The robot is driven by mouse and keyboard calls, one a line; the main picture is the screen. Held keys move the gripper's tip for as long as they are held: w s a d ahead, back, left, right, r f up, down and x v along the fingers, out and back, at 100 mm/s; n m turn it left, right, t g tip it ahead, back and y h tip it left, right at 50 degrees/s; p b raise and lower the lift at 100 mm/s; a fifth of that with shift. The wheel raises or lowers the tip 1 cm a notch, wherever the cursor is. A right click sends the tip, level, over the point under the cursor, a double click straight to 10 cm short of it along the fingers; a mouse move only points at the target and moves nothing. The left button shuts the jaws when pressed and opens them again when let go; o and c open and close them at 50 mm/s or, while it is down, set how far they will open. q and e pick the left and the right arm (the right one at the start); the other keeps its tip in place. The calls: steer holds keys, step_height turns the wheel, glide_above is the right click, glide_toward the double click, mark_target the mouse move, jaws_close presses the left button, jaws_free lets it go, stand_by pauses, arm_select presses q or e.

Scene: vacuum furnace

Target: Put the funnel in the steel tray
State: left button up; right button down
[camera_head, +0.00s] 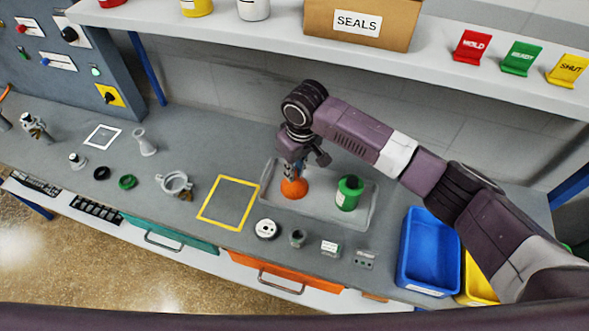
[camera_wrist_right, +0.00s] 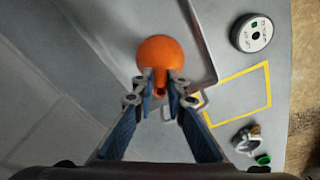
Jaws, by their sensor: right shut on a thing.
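The orange funnel (camera_head: 294,188) is in the left part of the steel tray (camera_head: 318,219), its wide mouth downward. My right gripper (camera_head: 294,172) is above it, shut on its narrow stem. In the right wrist view the funnel (camera_wrist_right: 160,55) shows between the blue-padded fingertips of my right gripper (camera_wrist_right: 161,88), and part of the steel tray (camera_wrist_right: 207,45) shows too. I cannot tell whether the funnel touches the tray floor. My left gripper is not in view.
A green bottle (camera_head: 348,193) stands in the right part of the tray. A yellow-outlined square (camera_head: 229,203) is left of the tray. A round white-topped part (camera_head: 266,229) and small blocks are in front. A blue bin (camera_head: 431,250) is at the right. A shelf (camera_head: 330,45) overhangs the back.

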mark_target(298, 184)
steer(key=c, duration=1.9)
jaws_free()
steer(key=shift+c, duration=0.2)
step_height(298, 184, up, 12)
steer(key=s+b, duration=0.1)
steer(key=b, duration=0.1)
steer(key=shift+d, duration=0.45)
steer(key=shift+s, duration=0.1)
